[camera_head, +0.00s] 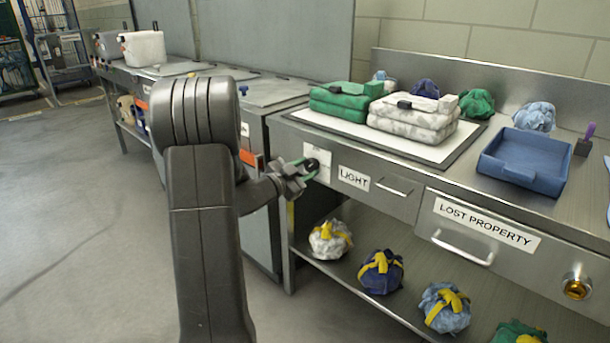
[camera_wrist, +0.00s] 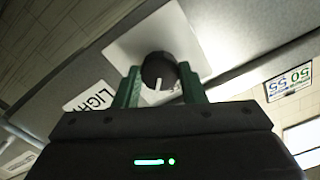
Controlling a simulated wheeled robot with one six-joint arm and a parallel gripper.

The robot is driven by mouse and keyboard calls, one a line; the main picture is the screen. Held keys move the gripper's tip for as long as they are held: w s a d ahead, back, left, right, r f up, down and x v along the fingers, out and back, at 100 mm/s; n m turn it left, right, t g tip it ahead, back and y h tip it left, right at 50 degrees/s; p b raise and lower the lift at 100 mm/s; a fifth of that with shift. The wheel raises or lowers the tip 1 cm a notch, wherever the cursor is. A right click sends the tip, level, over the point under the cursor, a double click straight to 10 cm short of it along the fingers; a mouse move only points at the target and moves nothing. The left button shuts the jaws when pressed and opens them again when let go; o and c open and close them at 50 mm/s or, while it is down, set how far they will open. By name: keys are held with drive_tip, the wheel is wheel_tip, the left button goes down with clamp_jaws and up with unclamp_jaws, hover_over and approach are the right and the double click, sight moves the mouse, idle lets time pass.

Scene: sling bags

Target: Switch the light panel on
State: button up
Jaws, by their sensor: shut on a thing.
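A black round knob (camera_wrist: 160,70) with a white pointer line sits on a pale plate (camera_wrist: 196,36) on the bench front. In the head view the knob (camera_head: 312,164) shows at the left end of the bench front, left of the LIGHT label (camera_head: 353,178). My gripper (camera_wrist: 160,88) has its green fingers on both sides of the knob and is shut on it. In the head view my gripper (camera_head: 303,170) reaches the plate from the left. The light panel (camera_head: 375,134) appears to be the white board on the bench top, with folded bags on it; its glow cannot be told.
Folded green bags (camera_head: 340,102) and grey-white bags (camera_head: 412,118) lie on the board. A blue tray (camera_head: 524,160) stands to the right. A LOST PROPERTY drawer (camera_head: 470,230) has a protruding handle. Several bundled bags lie on the lower shelf (camera_head: 408,282). Floor at left is clear.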

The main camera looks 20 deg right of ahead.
drive_tip(key=m+b, duration=0.3)
drive_tip(key=m, duration=0.2)
drive_tip(key=shift+f, duration=0.2)
drive_tip(key=shift+r+m+b, duration=0.1)
drive_tip(key=shift+m+b, duration=1.3)
drive_tip(key=shift+m, duration=0.7)
drive_tip(key=o, duration=1)
drive_tip(key=shift+r, duration=0.1)
drive_tip(key=shift+a, duration=0.15)
drive_tip(key=p+v, duration=0.3)
drive_tip(key=v, duration=1)
drive_tip(key=shift+a, duration=0.3)
